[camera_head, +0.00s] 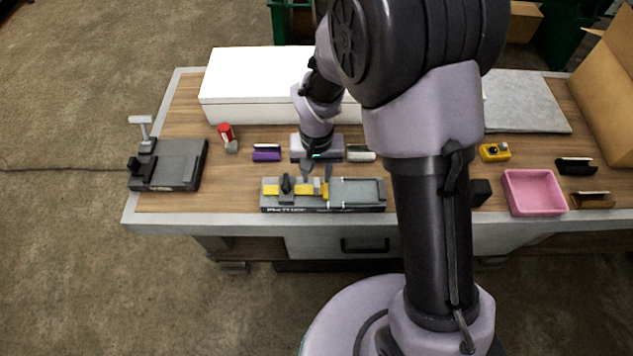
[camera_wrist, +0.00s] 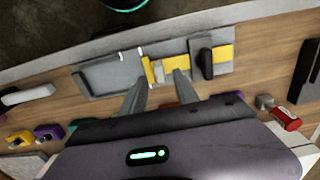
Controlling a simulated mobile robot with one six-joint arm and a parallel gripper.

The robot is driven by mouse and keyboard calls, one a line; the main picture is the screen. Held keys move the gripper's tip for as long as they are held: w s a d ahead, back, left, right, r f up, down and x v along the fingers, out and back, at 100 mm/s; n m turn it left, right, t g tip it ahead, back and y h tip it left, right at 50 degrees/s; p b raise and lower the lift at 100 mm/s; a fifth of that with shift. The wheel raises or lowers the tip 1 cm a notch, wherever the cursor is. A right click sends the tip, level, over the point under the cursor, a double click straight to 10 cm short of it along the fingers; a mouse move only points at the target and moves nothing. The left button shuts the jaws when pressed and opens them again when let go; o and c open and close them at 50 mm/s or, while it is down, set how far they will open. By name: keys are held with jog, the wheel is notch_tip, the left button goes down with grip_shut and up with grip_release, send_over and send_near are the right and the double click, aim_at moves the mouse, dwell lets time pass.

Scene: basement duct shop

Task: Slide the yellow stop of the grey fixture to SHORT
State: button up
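The grey fixture (camera_head: 355,206) lies along the front of the workbench, with a long flat bed on its right in the head view. In the wrist view the fixture (camera_wrist: 110,75) appears turned around. Its yellow stop (camera_wrist: 150,76) has a small pale upright piece, and more yellow and a black lever (camera_wrist: 207,62) sit beside it. My gripper (camera_head: 317,176) is over the fixture, pointing down. In the wrist view my gripper (camera_wrist: 158,79) has its fingers apart, one to each side of the stop's upright piece; contact is not clear. Lettering on the fixture's front is too small to read.
A grey device with a handle (camera_head: 170,165) stands at left. Behind the fixture are a red-topped item (camera_head: 226,134), a purple block (camera_head: 266,153) and a white box (camera_head: 255,75). A pink tray (camera_head: 534,190) is at right. Bare wood lies left of the fixture.

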aim_at(317, 182)
notch_tip(317, 182, down, 4)
jog(key=shift+f+b, duration=0.2)
jog(key=shift+b, duration=0.25)
grip_shut()
dwell(1.2)
